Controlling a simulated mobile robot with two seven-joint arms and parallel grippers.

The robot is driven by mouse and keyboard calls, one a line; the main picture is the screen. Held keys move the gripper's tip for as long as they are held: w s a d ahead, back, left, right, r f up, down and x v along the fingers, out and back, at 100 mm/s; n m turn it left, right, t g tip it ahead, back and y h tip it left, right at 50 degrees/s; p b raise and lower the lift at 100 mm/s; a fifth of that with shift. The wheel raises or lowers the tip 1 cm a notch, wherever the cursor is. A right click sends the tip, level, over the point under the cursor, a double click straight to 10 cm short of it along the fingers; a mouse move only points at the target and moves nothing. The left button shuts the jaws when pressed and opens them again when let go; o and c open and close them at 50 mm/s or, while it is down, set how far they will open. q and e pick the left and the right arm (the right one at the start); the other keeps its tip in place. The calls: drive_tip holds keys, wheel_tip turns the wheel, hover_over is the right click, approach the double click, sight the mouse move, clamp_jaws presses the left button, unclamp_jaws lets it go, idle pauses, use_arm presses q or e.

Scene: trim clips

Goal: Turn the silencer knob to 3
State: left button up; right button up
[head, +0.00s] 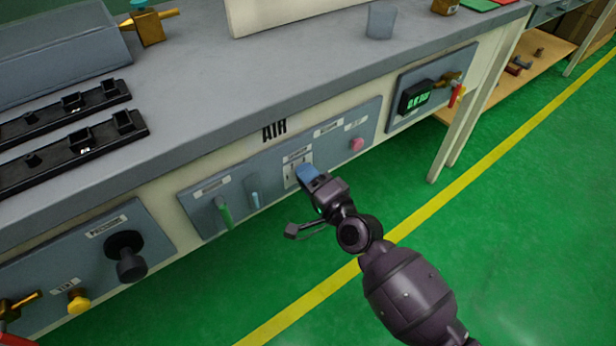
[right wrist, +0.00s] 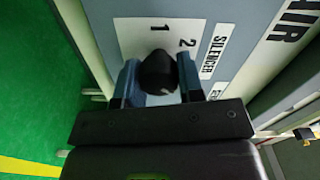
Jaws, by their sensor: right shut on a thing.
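The silencer knob (right wrist: 158,72) is a small black knob on a white scale plate in the right wrist view. The numbers 1 and 2 show on the plate, and a "SILENCER" label (right wrist: 214,46) is beside it. In the head view the white plate (head: 291,172) shows on the AIR panel, with the knob hidden behind my gripper. My right gripper (head: 308,174) is at the plate. In the right wrist view its blue fingers (right wrist: 160,82) stand on both sides of the knob, shut on it. The number 3 is not visible. My left gripper is not in view.
On the same panel are a green lever (head: 223,212), a light blue lever (head: 254,194) and a pink knob (head: 357,144). A black knob (head: 128,258) and a yellow knob (head: 78,300) are on the left panel. A green display (head: 415,97) is at right. The green floor in front is clear.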

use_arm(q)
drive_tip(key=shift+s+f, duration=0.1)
use_arm(e)
drive_tip(key=shift+n, duration=0.3)
drive_tip(key=o, duration=0.9)
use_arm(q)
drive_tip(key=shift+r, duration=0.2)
use_arm(e)
drive_tip(key=shift+s+d, duration=0.1)
drive_tip(key=shift+s+d, duration=0.2)
drive_tip(key=shift+s, duration=0.05)
use_arm(q)
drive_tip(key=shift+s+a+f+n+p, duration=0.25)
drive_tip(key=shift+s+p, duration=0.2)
drive_tip(key=shift+p, duration=0.3)
use_arm(e)
drive_tip(key=shift+v, duration=5)
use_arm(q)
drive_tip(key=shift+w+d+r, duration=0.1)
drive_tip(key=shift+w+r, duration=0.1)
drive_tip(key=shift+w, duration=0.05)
